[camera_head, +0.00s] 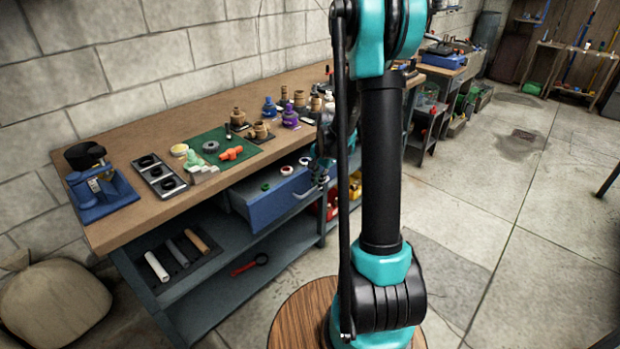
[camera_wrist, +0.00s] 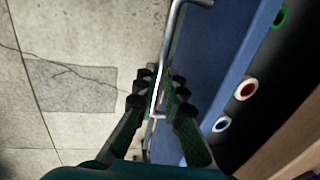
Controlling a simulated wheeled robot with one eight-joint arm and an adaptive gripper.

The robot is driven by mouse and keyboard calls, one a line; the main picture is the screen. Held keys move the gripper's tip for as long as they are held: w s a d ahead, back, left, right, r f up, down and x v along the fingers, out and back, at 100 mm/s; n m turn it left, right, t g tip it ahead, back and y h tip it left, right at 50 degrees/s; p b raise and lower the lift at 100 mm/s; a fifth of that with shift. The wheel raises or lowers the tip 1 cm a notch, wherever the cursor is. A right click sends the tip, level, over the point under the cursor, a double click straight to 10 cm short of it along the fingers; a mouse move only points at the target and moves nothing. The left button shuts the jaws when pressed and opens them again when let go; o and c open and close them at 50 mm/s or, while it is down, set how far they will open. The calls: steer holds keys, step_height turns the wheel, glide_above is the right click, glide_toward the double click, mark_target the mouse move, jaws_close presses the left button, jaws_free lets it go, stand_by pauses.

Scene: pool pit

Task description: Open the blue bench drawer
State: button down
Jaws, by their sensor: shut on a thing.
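The blue bench drawer (camera_head: 275,208) is under the wooden workbench top and stands partly pulled out, with rolls showing inside it. In the wrist view its blue front (camera_wrist: 208,55) runs beside a grey metal bar handle (camera_wrist: 171,45). My gripper (camera_wrist: 160,98) has its dark fingers on both sides of this handle and is shut on it. In the head view the handle (camera_head: 306,192) shows at the drawer front, and my arm hides much of the gripper.
The workbench (camera_head: 130,212) carries a blue tool (camera_head: 98,190), a green mat (camera_head: 214,138) and several fittings. A lower shelf (camera_head: 215,295) holds a red-handled tool. Rolls (camera_wrist: 246,88) lie in the drawer. Concrete floor (camera_head: 470,190) in front is open.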

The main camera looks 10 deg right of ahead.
steer(key=s+d, duration=1)
steer(key=s, duration=0.3)
steer(key=shift+s, duration=0.3)
steer(key=c, duration=1.9)
jaws_free()
steer(key=shift+r, duration=0.1)
steer(key=r, duration=0.4)
steer(key=s+r, duration=0.1)
steer(key=r, duration=0.2)
steer(key=d+r, duration=0.1)
steer(key=r, duration=0.3)
steer(key=shift+s+d+r, duration=0.1)
steer(key=shift+s+r, duration=0.2)
steer(key=shift+s, duration=0.1)
